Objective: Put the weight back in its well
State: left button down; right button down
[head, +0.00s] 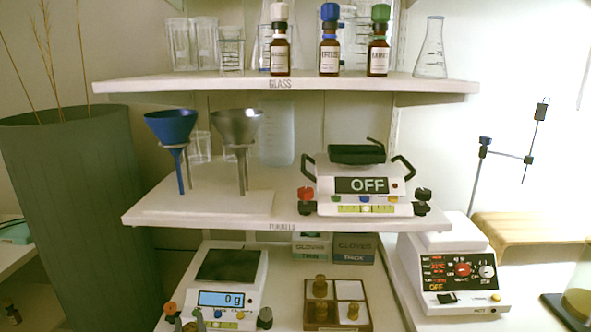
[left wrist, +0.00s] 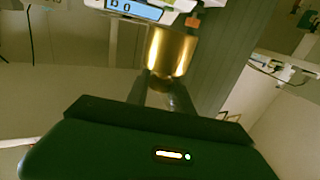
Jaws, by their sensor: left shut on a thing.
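A brass cylindrical weight (left wrist: 171,52) is between the fingers of my left gripper (left wrist: 160,88) in the left wrist view. The gripper is shut on it. In the head view the tips of my left gripper (head: 187,321) show small at the bottom edge, by the front left corner of the lower scale. The weight box (head: 364,289) stands right of that scale, with brass weights in its back left, front left and front right compartments. Its back right compartment looks empty. My right gripper is not in view.
The lower scale (head: 232,265) reads 0 g and its pan is bare. A shelf (head: 250,222) with funnels and a device marked OFF hangs above. A tall green planter (head: 75,210) stands at the left. A white device (head: 450,270) stands at the right.

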pick_arm(q)
notch_tip(320, 180, down, 20)
jog(key=s+d+m+t+h, duration=0.1)
jog(key=s+m+h, duration=0.1)
jog(key=m+h, duration=0.3)
notch_tip(320, 180, up, 30)
jog(key=h+p, duration=0.1)
jog(key=p, duration=2.9)
jog(key=shift+w+d+n, duration=0.15)
jog(key=shift+w+n, duration=0.05)
jog(key=shift+n, duration=0.2)
jog(key=shift+f, duration=0.1)
